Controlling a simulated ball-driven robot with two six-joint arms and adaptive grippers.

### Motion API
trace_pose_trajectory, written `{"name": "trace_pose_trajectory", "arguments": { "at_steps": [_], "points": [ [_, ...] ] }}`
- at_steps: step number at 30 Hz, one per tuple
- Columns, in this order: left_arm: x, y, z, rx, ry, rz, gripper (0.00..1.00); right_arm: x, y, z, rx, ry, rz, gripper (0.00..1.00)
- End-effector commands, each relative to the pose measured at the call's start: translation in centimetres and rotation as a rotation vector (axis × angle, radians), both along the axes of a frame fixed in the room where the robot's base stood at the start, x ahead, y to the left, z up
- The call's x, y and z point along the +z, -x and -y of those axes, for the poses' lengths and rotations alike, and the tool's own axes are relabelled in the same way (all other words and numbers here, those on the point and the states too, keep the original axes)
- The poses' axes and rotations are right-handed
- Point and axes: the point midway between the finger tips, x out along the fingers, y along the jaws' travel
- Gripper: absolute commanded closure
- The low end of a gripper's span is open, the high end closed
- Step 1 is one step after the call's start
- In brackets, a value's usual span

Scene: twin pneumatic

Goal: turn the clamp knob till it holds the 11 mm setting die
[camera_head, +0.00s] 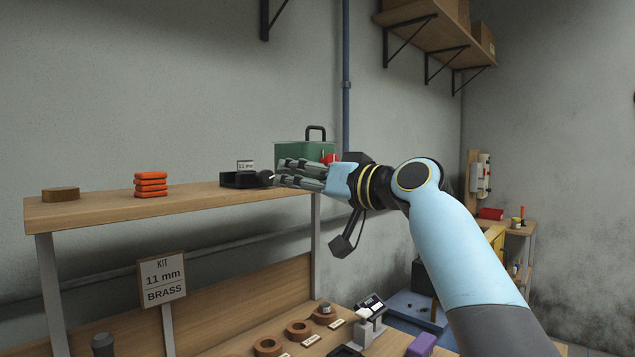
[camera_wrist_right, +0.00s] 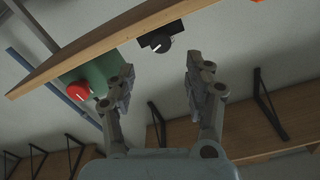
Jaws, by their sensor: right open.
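The clamp (camera_head: 238,181) is a low black fixture on the raised wooden shelf. A small card reading 11 mm (camera_head: 245,166) stands at its back. The black round clamp knob (camera_head: 266,177) has a white pointer line. The knob also shows in the right wrist view (camera_wrist_right: 161,44), beyond the fingertips and roughly between them. My right gripper (camera_head: 281,172) is open and empty, with its fingers toward the knob; a gap to the knob shows in the wrist view. I cannot make out the die itself or whether the clamp grips it. My left gripper is out of view.
A green case (camera_head: 290,152) with a black handle stands behind my right gripper; a red knob (camera_wrist_right: 78,92) shows by it. Orange stacked pieces (camera_head: 151,184) and a brown block (camera_head: 61,194) lie left on the shelf. A sign (camera_head: 162,279) reads KIT 11 mm BRASS.

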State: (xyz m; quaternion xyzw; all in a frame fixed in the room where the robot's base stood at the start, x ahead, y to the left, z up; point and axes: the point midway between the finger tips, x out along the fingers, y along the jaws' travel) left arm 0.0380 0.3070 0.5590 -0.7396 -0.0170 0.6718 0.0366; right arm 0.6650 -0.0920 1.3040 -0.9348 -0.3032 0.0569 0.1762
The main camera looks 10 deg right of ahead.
Motion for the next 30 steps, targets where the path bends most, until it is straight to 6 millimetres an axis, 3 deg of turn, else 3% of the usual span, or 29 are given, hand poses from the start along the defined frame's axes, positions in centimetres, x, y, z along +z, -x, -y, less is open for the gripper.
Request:
{"name": "trace_pose_trajectory", "arguments": {
  "at_steps": [6,11,20,30],
  "points": [
    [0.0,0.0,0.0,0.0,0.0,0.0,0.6,-0.1,2.9,2.2,-0.001,0.002,0.0,0.47],
    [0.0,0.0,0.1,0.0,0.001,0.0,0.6,0.0,3.7,2.7,0.001,0.001,-0.002,0.47],
    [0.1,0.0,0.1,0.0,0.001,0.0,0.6,0.0,3.7,2.6,0.001,0.009,0.006,0.48],
    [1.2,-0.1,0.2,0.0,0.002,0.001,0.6,0.2,1.9,1.1,0.002,0.296,0.215,0.48]
  ]
}}
